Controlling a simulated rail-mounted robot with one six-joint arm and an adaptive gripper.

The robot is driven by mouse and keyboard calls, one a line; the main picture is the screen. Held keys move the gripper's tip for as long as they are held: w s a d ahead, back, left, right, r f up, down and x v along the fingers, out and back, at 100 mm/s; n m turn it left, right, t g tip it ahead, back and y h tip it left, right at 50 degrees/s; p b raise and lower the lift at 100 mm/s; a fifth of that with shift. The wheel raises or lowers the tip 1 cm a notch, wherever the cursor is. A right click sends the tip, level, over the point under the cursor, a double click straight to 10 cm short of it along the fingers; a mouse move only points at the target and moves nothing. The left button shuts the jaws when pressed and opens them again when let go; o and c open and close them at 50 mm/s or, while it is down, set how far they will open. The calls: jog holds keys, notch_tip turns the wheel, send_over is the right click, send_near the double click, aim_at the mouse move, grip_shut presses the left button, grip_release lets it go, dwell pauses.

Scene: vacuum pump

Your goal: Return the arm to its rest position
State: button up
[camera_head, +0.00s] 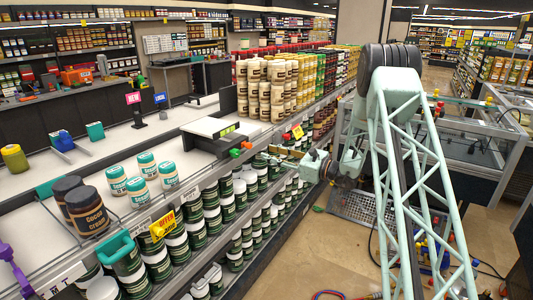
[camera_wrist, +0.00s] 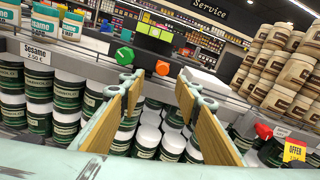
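My mint-green lattice arm (camera_head: 415,165) stands at the right of the head view. Its wrist reaches left toward the shelf front. My gripper (camera_wrist: 163,100) fills the lower middle of the wrist view, its two tan-padded fingers spread apart with nothing between them. In the head view the gripper (camera_head: 303,160) is small, just in front of the shelf front, and its fingertips are hard to make out. Beyond the fingers, green and white tubs (camera_wrist: 150,135) sit on the shelf; I see no contact with them.
A long stocked shelf (camera_head: 215,240) runs diagonally on the left. Beige jars (camera_head: 265,90) stand on top, with dark cocoa jars (camera_head: 85,210) nearer. Green and orange knobs (camera_head: 240,150) stick out by the gripper. A metal-framed counter (camera_head: 470,140) stands right; floor (camera_head: 320,245) shows between.

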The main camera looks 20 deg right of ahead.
jog(key=shift+s+d, duration=0.15)
jog(key=shift+r, duration=0.1)
dwell(0.4)
jog(key=s+a+r+n+g+y, duration=0.1)
jog(key=s+a+r+n+g, duration=0.35)
jog(key=s+a+r, duration=0.5)
jog(key=s+a+r+n+g, duration=0.4)
jog(key=s+a+r+n, duration=0.2)
jog(key=s+a, duration=0.55)
jog(key=s+a+r+n+g+h, duration=0.1)
jog(key=s+a+r+n, duration=0.1)
jog(key=s, duration=0.4)
jog(key=s+a+r+n+g, duration=0.1)
jog(key=s+a+g, duration=0.15)
jog(key=s, duration=0.35)
jog(key=s+r+n+g+h, duration=0.15)
jog(key=s+n+h, duration=0.4)
jog(key=s, duration=1.45)
jog(key=s+d+n+t+h, duration=0.2)
jog(key=s+d, duration=0.4)
jog(key=s, duration=0.3)
jog(key=s+d+n+t+h, duration=0.1)
jog(key=s+d+n+h, duration=0.3)
jog(key=s, duration=0.5)
jog(key=shift+d+r+n+t, duration=0.25)
jog(key=shift+d+n+t, duration=0.15)
jog(key=shift+d, duration=0.6)
